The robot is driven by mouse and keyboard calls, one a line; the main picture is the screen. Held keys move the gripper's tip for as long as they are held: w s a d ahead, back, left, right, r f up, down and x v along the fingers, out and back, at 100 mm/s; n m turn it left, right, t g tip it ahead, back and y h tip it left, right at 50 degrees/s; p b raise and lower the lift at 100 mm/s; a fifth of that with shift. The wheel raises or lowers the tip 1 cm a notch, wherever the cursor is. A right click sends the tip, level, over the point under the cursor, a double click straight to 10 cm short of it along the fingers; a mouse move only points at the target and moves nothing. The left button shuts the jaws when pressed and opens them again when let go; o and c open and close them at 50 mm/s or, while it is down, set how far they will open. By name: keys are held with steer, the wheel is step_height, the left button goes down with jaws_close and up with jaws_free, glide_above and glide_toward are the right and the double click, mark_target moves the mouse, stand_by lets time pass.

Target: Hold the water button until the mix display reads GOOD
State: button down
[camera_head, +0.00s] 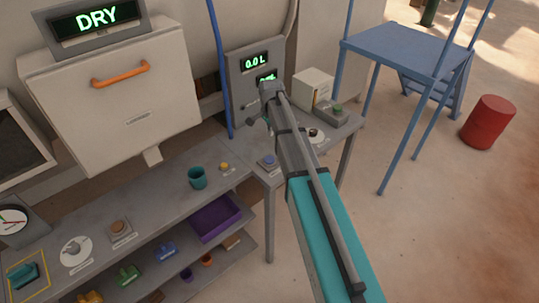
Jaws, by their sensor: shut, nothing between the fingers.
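The mix display (97,18) stands on top of a white machine at the upper left and reads DRY in green. A blue button (268,160) on a small grey base sits on the right part of the bench; its label is too small to read, so I cannot tell if it is the water button. A grey panel (243,88) behind it shows 0.0 L; its lower readout is partly covered by my arm. My gripper (254,115) is shut and empty, raised in front of the panel, up and left of the blue button and apart from it. My arm hides part of the bench.
A blue hose (219,60) hangs beside the panel. A blue stand (408,48) and red drum (487,122) are farther right.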

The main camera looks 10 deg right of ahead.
mark_target(270, 161)
steer(key=shift+f, duration=0.2)
step_height(270, 161, down, 14)
steer(key=b, duration=1.4)
steer(key=shift+w+r, duration=0.15)
steer(key=shift+r, duration=0.05)
steer(key=shift+f, duration=0.1)
stand_by(0.5)
steer(key=shift+f+b, duration=0.5)
steer(key=shift+b, duration=0.1)
steer(key=shift+f+b, duration=0.25)
steer(key=shift+b, duration=0.05)
steer(key=shift+s, duration=0.45)
